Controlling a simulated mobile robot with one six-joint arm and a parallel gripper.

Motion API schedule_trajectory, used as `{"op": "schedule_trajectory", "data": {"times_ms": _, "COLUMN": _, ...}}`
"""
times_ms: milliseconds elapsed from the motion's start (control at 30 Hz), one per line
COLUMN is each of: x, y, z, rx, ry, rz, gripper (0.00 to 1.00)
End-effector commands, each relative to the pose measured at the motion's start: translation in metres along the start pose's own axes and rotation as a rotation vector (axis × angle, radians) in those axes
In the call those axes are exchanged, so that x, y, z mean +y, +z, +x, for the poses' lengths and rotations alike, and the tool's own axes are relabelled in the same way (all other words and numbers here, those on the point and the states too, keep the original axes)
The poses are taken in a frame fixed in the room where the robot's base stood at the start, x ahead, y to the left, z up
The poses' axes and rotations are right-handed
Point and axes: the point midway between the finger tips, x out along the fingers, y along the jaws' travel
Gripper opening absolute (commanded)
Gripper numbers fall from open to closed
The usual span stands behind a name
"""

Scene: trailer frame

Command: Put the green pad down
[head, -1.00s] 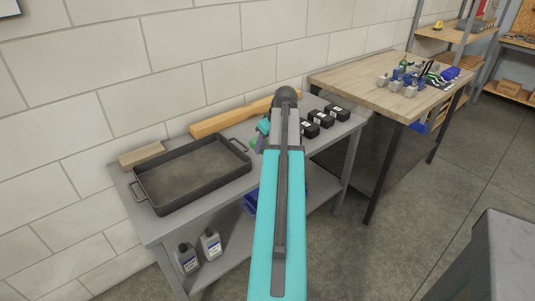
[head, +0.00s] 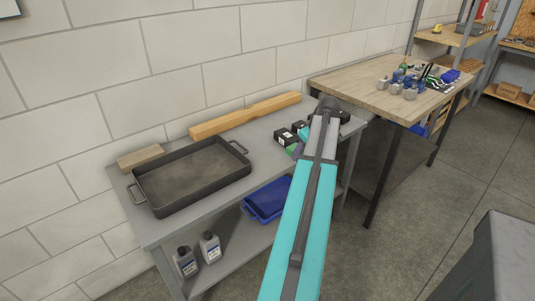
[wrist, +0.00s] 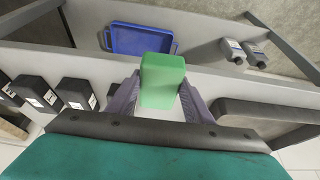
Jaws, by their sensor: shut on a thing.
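The green pad (wrist: 162,80) is a small green block between the two purple-grey fingers of my gripper (wrist: 160,98) in the wrist view. My gripper is shut on it. In the head view a sliver of the green pad (head: 292,149) shows beside my gripper (head: 299,146), partly hidden by my arm. The pad is over the grey workbench (head: 262,150), near its front edge, between the black tray and the black boxes. I cannot tell the gap beneath it.
A black tray (head: 190,175) stands on the bench's left part. Black boxes (head: 286,136) stand right of the pad. A wooden beam (head: 245,115) lies along the wall. A blue bin (head: 268,200) and two bottles (head: 210,247) are on the lower shelf. Bench surface between tray and boxes is clear.

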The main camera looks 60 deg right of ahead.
Motion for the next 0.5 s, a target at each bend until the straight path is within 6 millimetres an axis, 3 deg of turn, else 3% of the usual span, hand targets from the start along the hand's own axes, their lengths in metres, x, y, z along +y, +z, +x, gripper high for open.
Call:
{"op": "schedule_trajectory", "data": {"times_ms": 267, "x": -0.006, "y": -0.025, "z": 0.012, "rx": -0.001, "ry": -0.001, "rz": -0.001, "gripper": 0.28}}
{"op": "schedule_trajectory", "data": {"times_ms": 500, "x": -0.016, "y": -0.062, "z": 0.031, "rx": -0.001, "ry": -0.001, "rz": -0.002, "gripper": 0.28}}
